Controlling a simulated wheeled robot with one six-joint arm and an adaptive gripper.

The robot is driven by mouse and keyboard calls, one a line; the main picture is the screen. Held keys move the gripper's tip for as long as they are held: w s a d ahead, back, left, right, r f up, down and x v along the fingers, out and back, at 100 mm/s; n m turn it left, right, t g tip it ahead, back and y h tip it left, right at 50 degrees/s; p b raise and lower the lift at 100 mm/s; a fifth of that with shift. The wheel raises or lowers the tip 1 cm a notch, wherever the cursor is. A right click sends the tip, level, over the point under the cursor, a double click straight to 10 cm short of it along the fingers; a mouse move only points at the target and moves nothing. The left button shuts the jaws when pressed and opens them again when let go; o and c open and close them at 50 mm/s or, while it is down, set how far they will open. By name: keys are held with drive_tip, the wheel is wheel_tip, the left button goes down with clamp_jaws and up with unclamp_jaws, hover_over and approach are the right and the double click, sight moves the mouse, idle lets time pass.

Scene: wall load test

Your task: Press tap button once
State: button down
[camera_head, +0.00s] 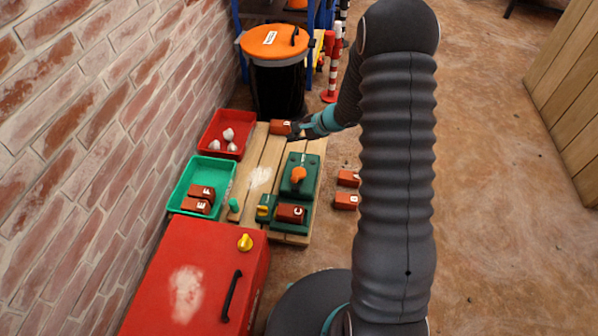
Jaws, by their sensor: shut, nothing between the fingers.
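No part is clearly marked as the tap button. A green box (300,163) with an orange knob (298,175) sits on the wooden board. In front of it are a small green block with a yellow top (264,208) and a brick marked C (291,214) on a green base. A small green peg (234,205) stands at the board's left side. My gripper (299,129) is shut and empty at the board's far end, close beside a reddish brick (280,127). I cannot tell whether it touches that brick. The arm hides part of the area to the right.
A red tray (207,134) with white lumps and a green tray (180,208) with bricks E and F lie left, along the brick wall. A red cabinet (150,285) is in front. Two bricks (347,201) lie on the floor. An orange-lidded bin (273,62) stands behind.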

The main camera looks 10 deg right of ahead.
wheel_tip(320, 180, down, 9)
drive_tip(key=w+d+m, duration=0.2)
drive_tip(key=shift+d+r+m+t, duration=0.2)
drive_tip(key=shift+d+m+t, duration=0.1)
drive_tip(key=shift+m, duration=0.1)
drive_tip(key=shift+f, duration=0.15)
drive_tip(key=b, duration=0.3)
hover_over(296, 171)
drive_tip(key=s+d, duration=0.1)
wheel_tip(296, 171, down, 7)
drive_tip(key=shift+d+f, duration=0.15)
drive_tip(key=shift+f, duration=0.05)
drive_tip(key=shift+f+b, duration=0.55)
drive_tip(key=shift+b, duration=0.35)
drive_tip(key=shift+f+b, duration=1.3)
drive_tip(key=shift+b, duration=0.5)
idle(1.2)
drive_tip(key=shift+r, duration=0.1)
drive_tip(key=shift+s+r+p, duration=0.1)
drive_tip(key=shift+r+p, duration=0.45)
drive_tip(key=shift+r, duration=0.65)
drive_tip(key=shift+r+p, duration=1.05)
drive_tip(key=shift+r, duration=1.45)
